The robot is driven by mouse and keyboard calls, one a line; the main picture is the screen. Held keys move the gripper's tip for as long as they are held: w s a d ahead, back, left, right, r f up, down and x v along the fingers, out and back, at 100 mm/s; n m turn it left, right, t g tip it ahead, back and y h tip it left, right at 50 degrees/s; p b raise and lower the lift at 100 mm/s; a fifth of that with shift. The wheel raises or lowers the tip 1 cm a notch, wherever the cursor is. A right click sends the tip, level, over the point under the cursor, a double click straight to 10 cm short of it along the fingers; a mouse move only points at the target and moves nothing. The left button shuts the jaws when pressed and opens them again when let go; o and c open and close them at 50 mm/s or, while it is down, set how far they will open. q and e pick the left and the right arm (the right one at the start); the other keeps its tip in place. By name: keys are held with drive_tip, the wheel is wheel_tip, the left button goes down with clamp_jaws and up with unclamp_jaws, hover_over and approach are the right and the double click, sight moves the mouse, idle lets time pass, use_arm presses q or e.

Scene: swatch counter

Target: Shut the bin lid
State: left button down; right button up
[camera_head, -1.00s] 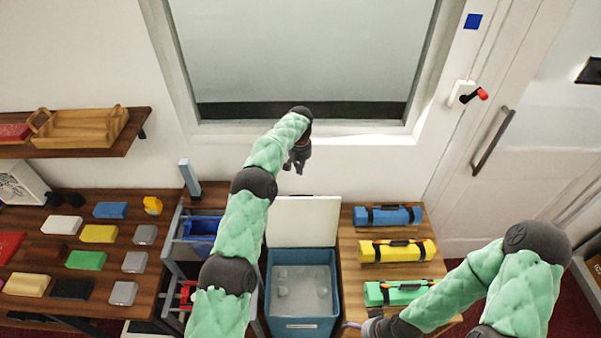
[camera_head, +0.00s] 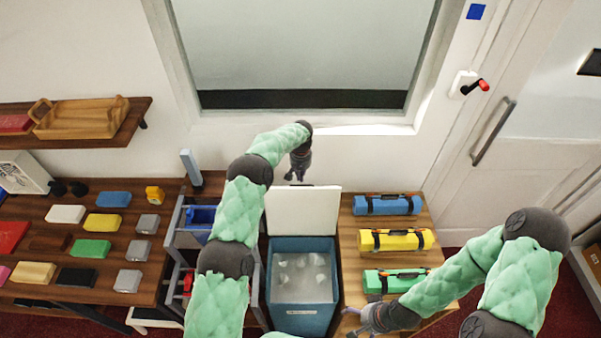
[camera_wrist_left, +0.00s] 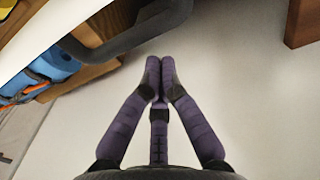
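The blue bin (camera_head: 302,318) stands open between the two tables, with pale lumps inside. Its white lid (camera_head: 303,212) is raised upright at the bin's back edge. My left gripper (camera_head: 294,178) is just behind the lid's top edge, apart from it as far as I can tell. In the left wrist view its fingers (camera_wrist_left: 160,65) are together with nothing between them. A white panel edge with a dark grey bar (camera_wrist_left: 140,35) lies just beyond them, probably the lid. My right gripper (camera_head: 345,322) is low, right of the bin, its fingers looking spread and empty.
A wooden table (camera_head: 350,270) right of the bin holds blue, yellow and green rolls. The wall and window sill (camera_head: 360,129) are behind the lid.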

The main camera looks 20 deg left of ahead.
use_arm(q)
drive_tip(key=shift+s+d+r, duration=0.15)
drive_tip(key=shift+s+d, duration=0.05)
drive_tip(key=shift+s, duration=0.4)
drive_tip(key=shift+s+r, duration=0.1)
drive_tip(key=shift+s, duration=0.05)
drive_tip(key=shift+s+d+r+t+b, duration=0.2)
drive_tip(key=shift+s+t+b, duration=0.1)
drive_tip(key=shift+s+b, duration=0.25)
drive_tip(key=shift+s, duration=0.1)
